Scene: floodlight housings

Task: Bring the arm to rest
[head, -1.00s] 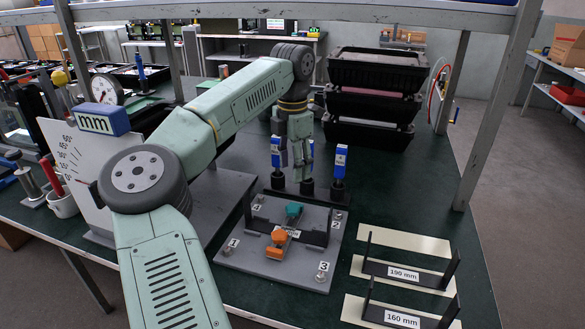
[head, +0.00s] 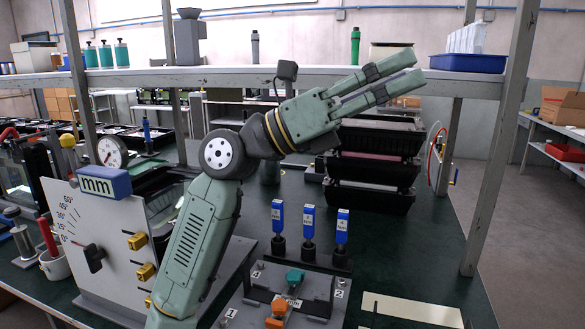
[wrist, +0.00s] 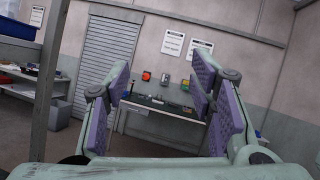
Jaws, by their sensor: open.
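My gripper (head: 393,77) is raised above the bench in the head view, pointing up and to the right, near the front of the upper shelf. Its fingers are apart with nothing between them. In the wrist view the open fingers (wrist: 160,98) frame a far wall with a shutter and a side bench. My arm bends at a dark round joint left of the picture's middle. In the head view the fingers overlap the shelf edge; I cannot tell the gap between them.
The upper shelf (head: 230,77) and its posts stand close to my arm. Black stacked bins (head: 370,195) are below the gripper. Three blue-handled tools (head: 309,222) stand behind a grey fixture plate with orange and teal clamps (head: 278,308). An angle-marked board (head: 88,235) stands at left.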

